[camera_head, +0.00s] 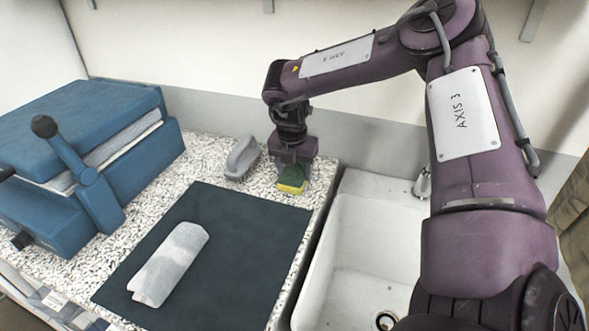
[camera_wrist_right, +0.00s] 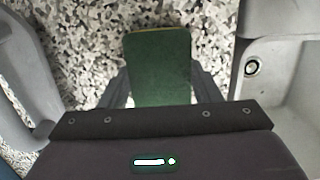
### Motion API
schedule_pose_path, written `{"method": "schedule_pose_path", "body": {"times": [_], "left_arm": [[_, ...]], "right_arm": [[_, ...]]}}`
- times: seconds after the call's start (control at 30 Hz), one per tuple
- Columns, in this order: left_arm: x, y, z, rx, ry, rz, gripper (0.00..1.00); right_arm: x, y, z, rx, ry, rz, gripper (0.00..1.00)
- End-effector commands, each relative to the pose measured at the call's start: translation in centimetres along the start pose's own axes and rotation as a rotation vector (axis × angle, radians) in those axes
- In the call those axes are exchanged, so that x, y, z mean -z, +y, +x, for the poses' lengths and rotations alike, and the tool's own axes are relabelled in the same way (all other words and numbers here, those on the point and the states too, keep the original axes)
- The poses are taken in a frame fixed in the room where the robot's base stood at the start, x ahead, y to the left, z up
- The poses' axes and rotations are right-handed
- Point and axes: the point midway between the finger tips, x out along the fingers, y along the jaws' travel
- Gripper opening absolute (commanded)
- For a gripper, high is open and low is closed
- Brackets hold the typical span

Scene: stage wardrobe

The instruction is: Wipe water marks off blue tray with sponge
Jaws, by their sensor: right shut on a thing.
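My right gripper (camera_head: 294,160) is shut on a sponge (camera_head: 291,181) with a green side and a yellow side, at the back of the speckled counter near the sink. In the right wrist view the sponge's green face (camera_wrist_right: 158,62) shows between the dark fingers. I cannot tell whether the sponge touches the counter. No blue tray with a clear rim shows. A flat dark blue-green mat (camera_head: 240,240) lies in front of the gripper, with no water marks that I can make out. My left gripper is not in view.
A grey-white folded cloth (camera_head: 172,262) lies on the mat. A grey scrubbing brush (camera_head: 241,160) stands left of the sponge. A blue press (camera_head: 90,110) with a lever fills the left side. A white sink (camera_head: 355,240) is sunk at the right, with a tap (camera_head: 422,184).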

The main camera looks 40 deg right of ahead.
Motion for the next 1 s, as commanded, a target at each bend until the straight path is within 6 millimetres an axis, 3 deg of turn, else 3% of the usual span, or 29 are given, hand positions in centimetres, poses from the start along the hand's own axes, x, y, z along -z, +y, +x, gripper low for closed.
{"method": "schedule_pose_path", "body": {"times": [0.8,1.0], "left_arm": [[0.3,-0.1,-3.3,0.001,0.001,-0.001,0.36],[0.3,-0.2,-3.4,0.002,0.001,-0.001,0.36]], "right_arm": [[-1.0,0.0,-6.5,0.0,-0.001,0.0,0.3],[-1.0,0.0,-6.8,0.0,0.0,0.0,0.3]]}}
